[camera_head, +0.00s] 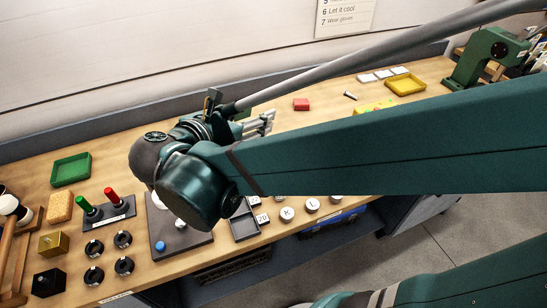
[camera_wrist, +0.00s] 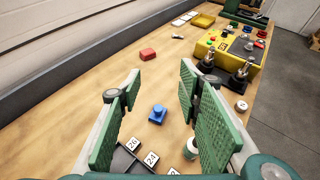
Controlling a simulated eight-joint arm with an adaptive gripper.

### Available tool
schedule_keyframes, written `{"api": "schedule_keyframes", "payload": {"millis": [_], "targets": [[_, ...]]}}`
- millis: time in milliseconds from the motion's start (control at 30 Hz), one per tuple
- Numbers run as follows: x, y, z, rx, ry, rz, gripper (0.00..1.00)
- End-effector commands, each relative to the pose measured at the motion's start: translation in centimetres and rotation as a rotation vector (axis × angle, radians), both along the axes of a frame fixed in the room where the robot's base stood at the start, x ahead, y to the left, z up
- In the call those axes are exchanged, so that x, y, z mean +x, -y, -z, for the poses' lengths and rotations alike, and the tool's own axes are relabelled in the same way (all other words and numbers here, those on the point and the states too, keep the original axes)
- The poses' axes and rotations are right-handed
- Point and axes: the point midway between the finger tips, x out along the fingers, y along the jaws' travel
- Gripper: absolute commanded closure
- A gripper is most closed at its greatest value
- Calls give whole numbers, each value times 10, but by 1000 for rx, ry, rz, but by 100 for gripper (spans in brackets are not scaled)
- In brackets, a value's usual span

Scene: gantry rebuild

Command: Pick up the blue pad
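A small blue pad (camera_wrist: 157,115) with a raised top sits on the wooden table in the wrist view. It lies between the two finger lines, beyond the fingertips' near parts, and nothing covers it there. In the head view I cannot make it out; my arm hides that part of the table. My gripper (camera_wrist: 160,82) is open, its two green-padded fingers wide apart with nothing between them in contact. In the head view my gripper (camera_head: 263,123) is above the table's middle, partly behind my arm.
A dark tray with number tiles (camera_wrist: 133,143) lies near the pad. A red block (camera_wrist: 148,54) is farther back left. A yellow box with buttons (camera_wrist: 232,52) stands right, with two dark upright fittings before it. In the head view a green tray (camera_head: 71,169) stands left.

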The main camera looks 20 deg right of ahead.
Motion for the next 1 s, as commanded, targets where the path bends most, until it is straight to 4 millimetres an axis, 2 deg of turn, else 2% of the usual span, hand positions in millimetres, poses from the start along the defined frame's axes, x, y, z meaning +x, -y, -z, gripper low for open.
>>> {"api": "schedule_keyframes", "payload": {"millis": [300, 600, 800, 1000], "targets": [[0, 0, 67, 1, 1, 0, 65], [0, 0, 121, 1, 0, 0, 65], [0, 0, 151, 1, 0, 0, 65], [0, 0, 168, 1, 0, 0, 65]]}}
